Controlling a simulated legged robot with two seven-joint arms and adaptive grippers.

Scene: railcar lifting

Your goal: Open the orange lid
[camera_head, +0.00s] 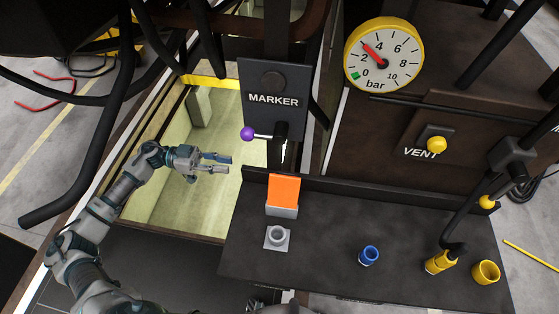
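The orange lid (285,188) is a flat orange panel standing upright, leaning slightly back, at the rear left of the dark table. Its lower edge meets a small grey base (282,211); the inside of the base cannot be made out. My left gripper (216,163) is to the left of the lid, over the pit opening. Its two fingers are apart, with nothing between them, and they point right. It does not touch the lid. A small grey part of mine shows at the bottom edge, too cut off to tell the state of the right gripper.
On the dark table (325,268) are a grey socket (277,237), a blue cup (369,255), a yellow-ended hose (440,262) and a yellow cup (486,272). A purple-knobbed lever (248,134) juts out below the MARKER panel (272,99). The table's middle is clear.

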